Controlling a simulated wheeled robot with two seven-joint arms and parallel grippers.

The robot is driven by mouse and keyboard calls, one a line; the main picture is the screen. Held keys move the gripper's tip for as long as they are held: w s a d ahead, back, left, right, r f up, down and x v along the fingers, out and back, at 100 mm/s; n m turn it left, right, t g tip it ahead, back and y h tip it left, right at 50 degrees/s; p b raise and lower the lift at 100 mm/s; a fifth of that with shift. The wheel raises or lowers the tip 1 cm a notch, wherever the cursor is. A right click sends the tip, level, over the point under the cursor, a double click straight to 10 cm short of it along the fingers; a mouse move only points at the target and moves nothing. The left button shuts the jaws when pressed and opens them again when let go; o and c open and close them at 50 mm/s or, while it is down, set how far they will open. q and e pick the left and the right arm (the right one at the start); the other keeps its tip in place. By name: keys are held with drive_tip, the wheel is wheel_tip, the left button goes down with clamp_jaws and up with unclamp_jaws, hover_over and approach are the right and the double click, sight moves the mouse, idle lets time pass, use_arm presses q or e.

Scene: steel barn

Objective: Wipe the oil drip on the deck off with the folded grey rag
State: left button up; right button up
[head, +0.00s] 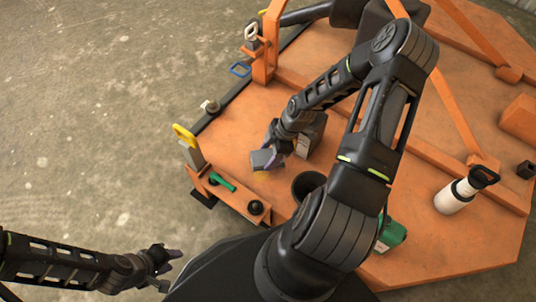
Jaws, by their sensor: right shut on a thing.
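The folded grey rag (263,159) is in my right gripper (272,153), low over the orange deck (240,130) near its left side. My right gripper is shut on it. A small yellowish oil drip (261,175) shows on the deck at the rag's near edge, and the rag may cover part of it. I cannot tell whether the rag touches the deck. My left gripper (170,268) is at the lower left, off the deck, open and empty.
A grey box (312,135) stands right of the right gripper, with a black cup (307,184) nearer. A green-handled tool (222,180) and black knob (255,208) are at the near left. Orange bars cross the deck.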

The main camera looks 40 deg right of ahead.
sight(263, 157)
drive_tip(key=shift+r+p, duration=1.1)
drive_tip(key=shift+r, duration=0.65)
wheel_tip(263, 157, up, 3)
drive_tip(key=p, duration=0.3)
